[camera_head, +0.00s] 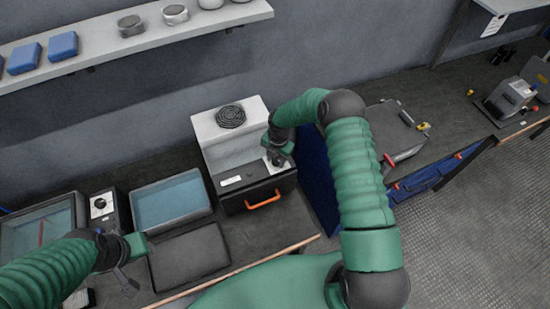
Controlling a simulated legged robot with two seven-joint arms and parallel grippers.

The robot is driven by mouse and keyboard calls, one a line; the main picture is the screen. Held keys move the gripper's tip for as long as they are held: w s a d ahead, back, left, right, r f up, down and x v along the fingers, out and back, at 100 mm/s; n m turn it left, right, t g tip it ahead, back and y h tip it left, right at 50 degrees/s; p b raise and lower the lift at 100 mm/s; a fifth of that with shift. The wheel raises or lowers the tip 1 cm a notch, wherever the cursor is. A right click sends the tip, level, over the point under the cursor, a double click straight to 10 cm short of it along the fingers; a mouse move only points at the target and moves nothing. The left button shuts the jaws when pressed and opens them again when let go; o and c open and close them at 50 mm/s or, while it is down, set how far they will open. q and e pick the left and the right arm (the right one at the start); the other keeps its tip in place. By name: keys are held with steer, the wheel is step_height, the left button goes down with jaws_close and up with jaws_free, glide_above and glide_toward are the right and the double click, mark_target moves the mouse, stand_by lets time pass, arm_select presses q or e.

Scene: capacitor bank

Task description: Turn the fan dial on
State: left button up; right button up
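A white box (208,128) with a round black fan grille (230,116) on top stands against the wall, with a black front and an orange handle (262,202). My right gripper (275,160) points down at the right end of its ledge, over a small light plate (284,169). The gripper hides whatever control sits there, and I cannot tell whether its fingers touch or hold it. A black box with a white-faced dial (100,203) stands at the left. My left gripper (128,284) is low at the left, apart from the white box; its finger gap is unclear.
Two blue-lined trays (170,202) and a dark flat pad (188,257) lie on the bench at the left. A dark blue panel (318,185) stands right of the white box. A shelf (140,45) runs above. Open floor (480,220) lies at the right.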

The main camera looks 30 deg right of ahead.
steer(key=shift+w+d+r, duration=0.1)
steer(key=shift+w+d, duration=0.05)
steer(key=shift+d, duration=0.3)
jaws_close()
steer(key=shift+w+a, duration=0.1)
steer(key=shift+a, duration=0.15)
steer(key=shift+d+m+b, duration=0.2)
steer(key=shift+m+b, duration=0.95)
steer(key=shift+m, duration=0.15)
steer(key=m+b, duration=0.1)
steer(key=m, duration=0.1)
steer(key=shift+w+a+m+b, duration=0.1)
steer(key=shift+m+b, duration=0.2)
steer(key=shift+b, duration=0.05)
steer(key=m+b, duration=0.1)
steer(key=m, duration=0.2)
steer(key=shift+m+h+b, duration=0.3)
steer(key=shift+b, duration=0.1)
arm_select(q)
steer(key=s+b+x, duration=0.1)
steer(key=x, duration=0.5)
steer(key=shift+s+d+f, duration=0.2)
steer(key=shift+d+f, duration=0.1)
steer(key=shift+f, duration=0.2)
arm_select(e)
steer(key=shift+m, duration=1.5)
